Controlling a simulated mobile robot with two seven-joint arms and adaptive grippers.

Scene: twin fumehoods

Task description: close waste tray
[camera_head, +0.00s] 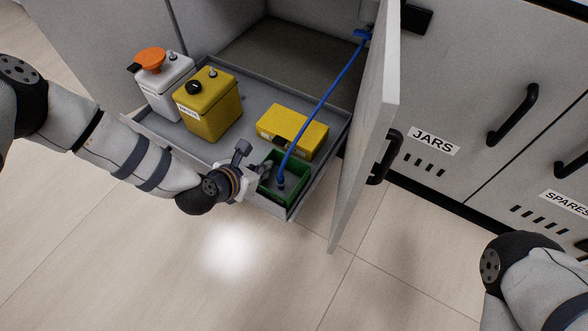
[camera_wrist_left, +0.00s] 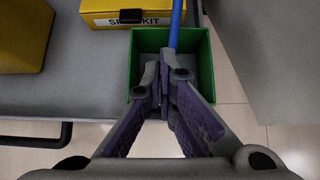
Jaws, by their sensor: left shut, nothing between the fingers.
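The grey waste tray (camera_head: 160,131) is pulled out of the open cabinet below the hood. On it stand a white container with an orange funnel (camera_head: 151,61), a yellow canister (camera_head: 209,104), a yellow spill kit box (camera_head: 292,131) and a green bin (camera_head: 284,192). The tray also shows in the left wrist view (camera_wrist_left: 75,80). My left gripper (camera_head: 262,170) is shut and empty, at the tray's front edge by the green bin. In the left wrist view its fingertips (camera_wrist_left: 163,80) overlap the green bin (camera_wrist_left: 204,72); contact is unclear. My right gripper is out of view.
The cabinet door (camera_head: 366,120) stands open just right of the tray. A blue hose (camera_head: 326,96) runs from the cabinet down into the green bin. Closed cabinets with black handles (camera_head: 513,115) stand at right. The floor in front is clear.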

